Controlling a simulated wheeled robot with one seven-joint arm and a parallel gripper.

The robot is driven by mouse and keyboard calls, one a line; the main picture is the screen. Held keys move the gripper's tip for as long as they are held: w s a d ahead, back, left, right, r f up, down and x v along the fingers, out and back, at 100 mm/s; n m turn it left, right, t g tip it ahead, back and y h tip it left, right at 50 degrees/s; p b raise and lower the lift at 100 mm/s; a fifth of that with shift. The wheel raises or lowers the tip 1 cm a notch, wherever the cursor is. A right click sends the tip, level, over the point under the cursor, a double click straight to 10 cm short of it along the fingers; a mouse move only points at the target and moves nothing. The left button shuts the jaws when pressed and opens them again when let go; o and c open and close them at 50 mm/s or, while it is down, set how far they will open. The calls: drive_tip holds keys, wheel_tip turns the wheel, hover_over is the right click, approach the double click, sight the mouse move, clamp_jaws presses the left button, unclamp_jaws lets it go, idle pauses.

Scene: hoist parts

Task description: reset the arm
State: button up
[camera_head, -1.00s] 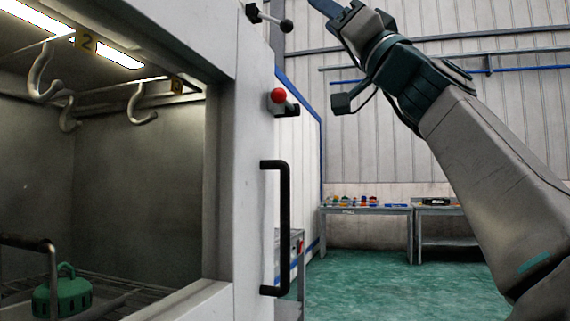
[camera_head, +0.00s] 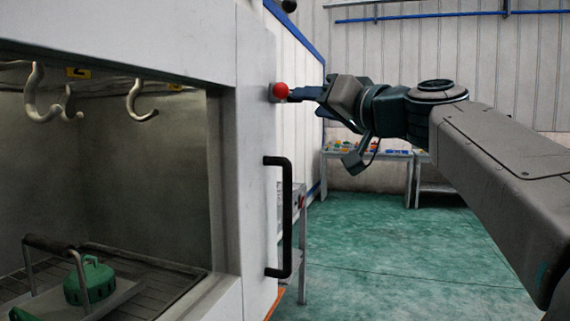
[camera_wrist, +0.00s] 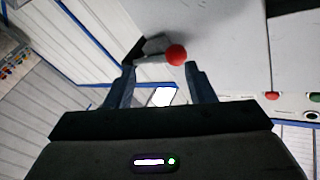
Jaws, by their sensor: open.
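My arm reaches in from the right in the head view, and my gripper (camera_head: 301,94) points left at the side of the white cabinet. In the wrist view my gripper (camera_wrist: 161,72) is open, its two dark fingers apart. A red ball-ended lever (camera_head: 280,91) stands out from the cabinet side, at the fingertips in the head view. In the wrist view the red ball (camera_wrist: 176,55) shows between and just beyond the fingertips, nearer the right finger. I cannot tell whether a finger touches it.
The cabinet (camera_head: 256,200) has a black handle (camera_head: 286,215) below the lever. Inside hang hooks (camera_head: 137,101), and a green part (camera_head: 90,282) sits on a tray below. A bench (camera_head: 400,156) with small parts stands at the back. The green floor (camera_head: 400,260) is clear.

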drive_tip(key=s+d+f+m+g+h+p, duration=0.1)
drive_tip(key=s+f+g+h+p, duration=0.25)
drive_tip(key=f+p, duration=0.4)
drive_tip(key=s+d+f+m+g+h+p, duration=0.1)
drive_tip(key=s+f+g+h+p, duration=0.25)
drive_tip(key=f+p, duration=0.35)
drive_tip(key=s+d+f+g+h+p, duration=0.4)
drive_tip(key=s+d+f+p, duration=0.3)
drive_tip(key=s, duration=0.7)
wheel_tip(320, 180, down, 4)
drive_tip(key=shift+d+f+g+h+p, duration=0.2)
drive_tip(key=shift+g+h+p, duration=0.2)
drive_tip(key=shift+g+p, duration=0.45)
drive_tip(key=shift+s, duration=0.1)
drive_tip(key=shift+c, duration=1.4)
drive_tip(key=shift+a, duration=0.1)
